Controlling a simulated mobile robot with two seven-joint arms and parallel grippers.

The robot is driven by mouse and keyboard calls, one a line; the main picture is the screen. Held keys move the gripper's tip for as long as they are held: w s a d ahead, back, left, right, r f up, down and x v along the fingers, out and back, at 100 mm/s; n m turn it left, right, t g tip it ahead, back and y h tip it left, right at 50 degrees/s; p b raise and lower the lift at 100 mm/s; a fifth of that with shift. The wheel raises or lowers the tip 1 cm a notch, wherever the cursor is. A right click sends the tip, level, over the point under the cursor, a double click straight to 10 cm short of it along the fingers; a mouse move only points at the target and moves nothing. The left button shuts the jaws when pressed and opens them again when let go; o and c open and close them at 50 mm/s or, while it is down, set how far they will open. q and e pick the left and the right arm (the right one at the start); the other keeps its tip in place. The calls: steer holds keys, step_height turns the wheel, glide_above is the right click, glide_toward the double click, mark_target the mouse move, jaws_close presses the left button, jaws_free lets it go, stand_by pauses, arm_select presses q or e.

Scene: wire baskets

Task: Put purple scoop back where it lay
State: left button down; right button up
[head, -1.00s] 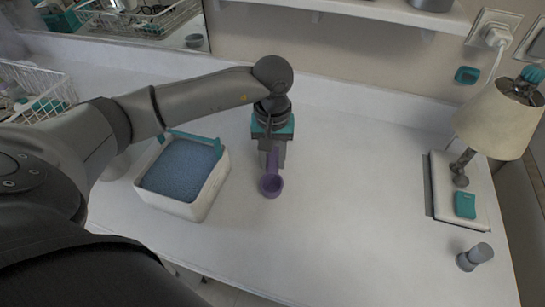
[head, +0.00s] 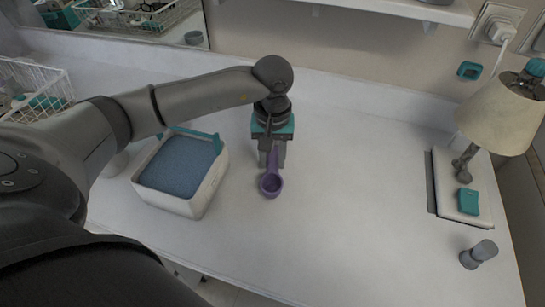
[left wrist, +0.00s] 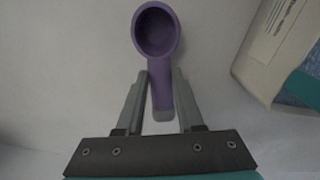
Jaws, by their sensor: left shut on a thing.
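The purple scoop (head: 271,184) is at the middle of the white counter in the head view, with its round cup toward the counter's front edge. My left gripper (head: 271,160) points down over it and is shut on its handle. In the left wrist view the scoop (left wrist: 156,32) has its open cup beyond the fingertips, and its handle runs back between the two fingers of the gripper (left wrist: 160,90). I cannot tell whether the scoop touches the counter. My right gripper is not in view.
A white box of blue granules (head: 181,168) stands just left of the scoop. A lamp (head: 497,118) on a pale base, a teal block (head: 468,201) and a grey cylinder (head: 478,254) are at the right. A wire basket (head: 40,90) is far left. The counter right of the scoop is clear.

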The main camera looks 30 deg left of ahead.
arm_select(q)
steer(key=shift+c, duration=2.3)
jaws_free()
steer(key=shift+r, duration=0.2)
steer(key=shift+r+p, duration=2.55)
steer(key=shift+r, duration=1.25)
step_height(320, 180, up, 15)
steer(key=p, duration=0.1)
steer(key=shift+r, duration=0.15)
